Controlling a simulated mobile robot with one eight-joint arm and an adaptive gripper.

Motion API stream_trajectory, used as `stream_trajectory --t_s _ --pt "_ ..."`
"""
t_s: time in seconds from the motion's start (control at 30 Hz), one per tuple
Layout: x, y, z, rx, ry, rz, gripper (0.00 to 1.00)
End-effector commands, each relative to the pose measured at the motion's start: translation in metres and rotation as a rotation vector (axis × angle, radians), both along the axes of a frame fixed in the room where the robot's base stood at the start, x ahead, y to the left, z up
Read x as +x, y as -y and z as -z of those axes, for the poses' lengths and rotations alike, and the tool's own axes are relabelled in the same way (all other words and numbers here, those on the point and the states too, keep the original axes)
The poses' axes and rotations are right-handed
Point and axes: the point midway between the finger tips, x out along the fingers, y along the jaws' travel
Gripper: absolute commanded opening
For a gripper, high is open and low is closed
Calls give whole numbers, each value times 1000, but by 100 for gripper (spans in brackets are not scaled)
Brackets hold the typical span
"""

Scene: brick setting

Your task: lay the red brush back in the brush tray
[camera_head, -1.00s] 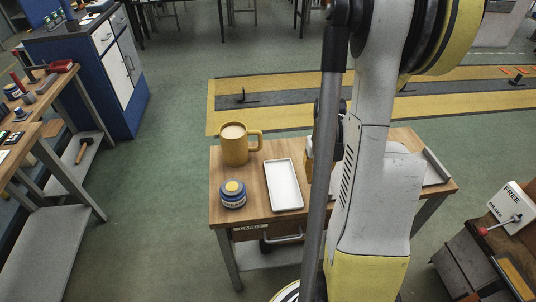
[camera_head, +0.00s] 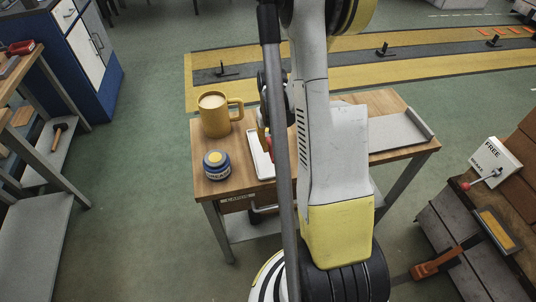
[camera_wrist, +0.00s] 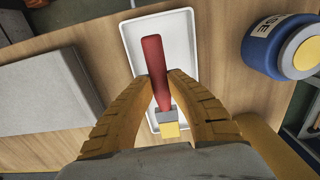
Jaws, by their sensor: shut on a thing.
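The red brush (camera_wrist: 153,62) has a red handle, a grey collar and yellow bristles. My gripper (camera_wrist: 160,84) is shut on its handle in the wrist view. The brush lies lengthwise over the white brush tray (camera_wrist: 133,50), with the bristles toward the bottom of the picture; I cannot tell whether it touches the tray. In the head view, the tray (camera_head: 258,161) is on the wooden table (camera_head: 235,182), largely hidden behind my arm. A bit of red shows there beside the arm, and most of my gripper is hidden.
A yellow mug (camera_head: 215,122) and a blue jar with a yellow lid (camera_head: 217,166) stand left of the tray. A flat grey plate (camera_head: 395,132) lies at the table's right; it shows at left in the wrist view (camera_wrist: 50,92). A brake box (camera_head: 494,160) stands farther right.

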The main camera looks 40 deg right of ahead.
Motion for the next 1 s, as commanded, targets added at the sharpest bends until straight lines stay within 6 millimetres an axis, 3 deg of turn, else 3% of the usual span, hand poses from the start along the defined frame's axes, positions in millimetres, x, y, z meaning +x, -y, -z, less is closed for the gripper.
stream_trajectory --t_s 0.23,0.4,0.6,0.63,0.7,1.0 --pt "10 -5 16 0 0 0 0" --pt "10 -5 42 0 0 0 0" --pt "10 -5 42 0 0 0 0" --pt "10 -5 42 0 0 0 23" --pt "10 -5 42 0 0 0 37" --pt "10 -5 43 0 0 0 37"
